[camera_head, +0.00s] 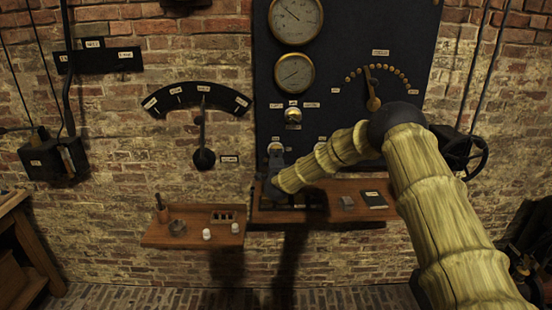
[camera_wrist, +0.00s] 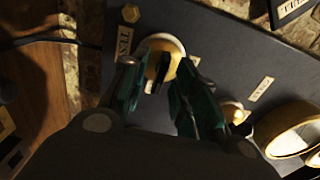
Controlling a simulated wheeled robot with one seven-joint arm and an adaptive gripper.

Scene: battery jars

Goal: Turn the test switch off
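In the wrist view a round cream-and-brass switch (camera_wrist: 172,48) with a dark lever (camera_wrist: 158,76) sits on the dark panel, beside a small label whose text I cannot read for sure. I cannot confirm from the lettering that it is the test switch. My gripper (camera_wrist: 163,72) has its two green-and-black fingers apart, one on each side of the lever. I cannot tell whether either finger touches it. In the head view my gripper (camera_head: 273,180) is at the panel's lower left, just below a round fitting (camera_head: 275,148).
The dark panel (camera_head: 340,95) carries gauges and a dial with a brass pointer (camera_head: 372,92). A wooden shelf (camera_head: 340,213) juts out under my gripper, and a smaller shelf (camera_head: 165,238) with jars is to its left. A handwheel (camera_head: 465,155) is at the right.

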